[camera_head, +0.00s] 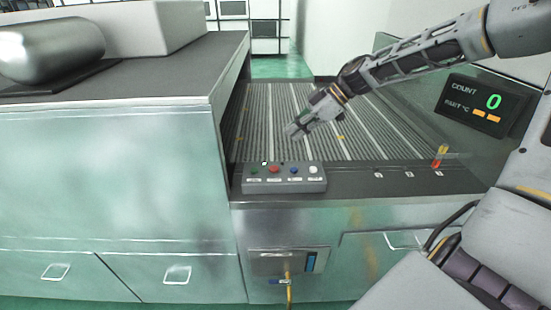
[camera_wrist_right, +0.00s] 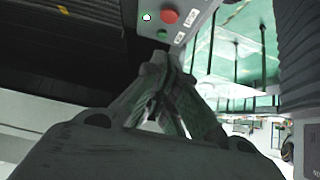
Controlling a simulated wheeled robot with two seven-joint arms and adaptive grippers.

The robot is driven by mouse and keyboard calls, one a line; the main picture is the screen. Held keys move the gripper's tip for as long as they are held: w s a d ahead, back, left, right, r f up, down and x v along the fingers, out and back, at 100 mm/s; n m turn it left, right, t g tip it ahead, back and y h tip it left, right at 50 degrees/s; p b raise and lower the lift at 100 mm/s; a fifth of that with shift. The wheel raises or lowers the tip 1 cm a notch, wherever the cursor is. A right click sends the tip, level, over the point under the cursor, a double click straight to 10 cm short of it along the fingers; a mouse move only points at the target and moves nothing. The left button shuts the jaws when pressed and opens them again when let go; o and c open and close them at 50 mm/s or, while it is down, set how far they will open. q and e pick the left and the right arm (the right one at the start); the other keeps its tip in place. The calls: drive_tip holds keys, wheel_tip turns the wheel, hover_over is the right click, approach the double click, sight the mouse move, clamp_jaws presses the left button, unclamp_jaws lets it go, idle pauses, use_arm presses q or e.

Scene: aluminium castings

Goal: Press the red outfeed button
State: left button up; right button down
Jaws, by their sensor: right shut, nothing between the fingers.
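The red button (camera_head: 274,169) sits on a grey control box (camera_head: 300,186) at the front edge of the conveyor, beside green, blue and white buttons. The red button also shows in the right wrist view (camera_wrist_right: 169,16), near the top, with a green button (camera_wrist_right: 161,34) and a small white dot close by. My right gripper (camera_head: 291,131) is shut and empty, above and behind the box in the head view, apart from the buttons. In the right wrist view its fingertips (camera_wrist_right: 165,62) point toward the button panel. My left gripper is not in view.
A ribbed conveyor (camera_head: 330,120) lies behind the box. A display (camera_head: 478,105) reading COUNT 0 stands at the right, with an orange-red item (camera_head: 440,156) nearby. A steel cabinet with a dark top (camera_head: 150,75) stands at the left, carrying a rounded metal object (camera_head: 50,50).

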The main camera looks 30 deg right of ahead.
hover_over(275, 168)
drive_tip(key=shift+f+p, duration=0.4)
drive_tip(key=shift+f, duration=2.75)
drive_tip(key=shift+d+f+p, duration=0.1)
drive_tip(key=shift+f+p, duration=0.2)
drive_tip(key=shift+f, duration=1.55)
